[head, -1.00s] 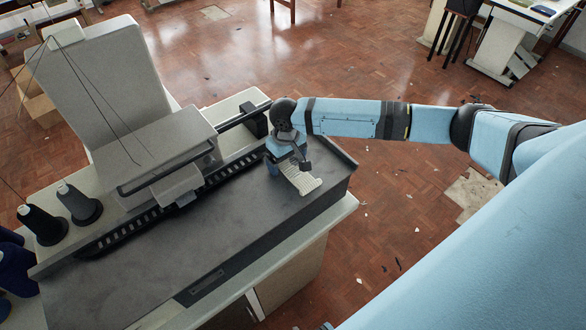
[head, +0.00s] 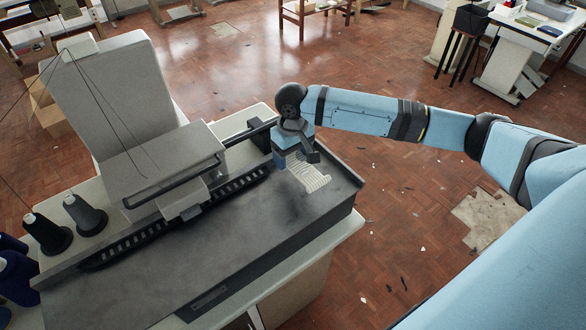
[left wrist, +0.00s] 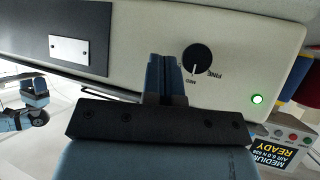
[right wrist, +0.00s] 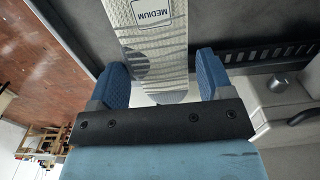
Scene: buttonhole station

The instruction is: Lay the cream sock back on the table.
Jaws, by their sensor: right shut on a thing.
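The cream sock (head: 312,178) is ribbed and pale with grey patches. In the head view it hangs from my right gripper (head: 297,165), over the right end of the dark grey table (head: 190,245). It appears slightly raised. In the right wrist view the sock (right wrist: 160,50) carries a white "MEDIUM" label and lies between the two blue fingers of my right gripper (right wrist: 163,82), which is shut on it. My left gripper (left wrist: 166,75) shows only in the left wrist view; its fingers are together and empty, in front of a pale panel.
A large pale machine (head: 165,165) with a slotted black rail (head: 180,215) stands along the table's back side. Dark thread cones (head: 85,213) stand at its left end. The panel has a black knob (left wrist: 197,60) and a green light (left wrist: 257,99). The table's front part is bare.

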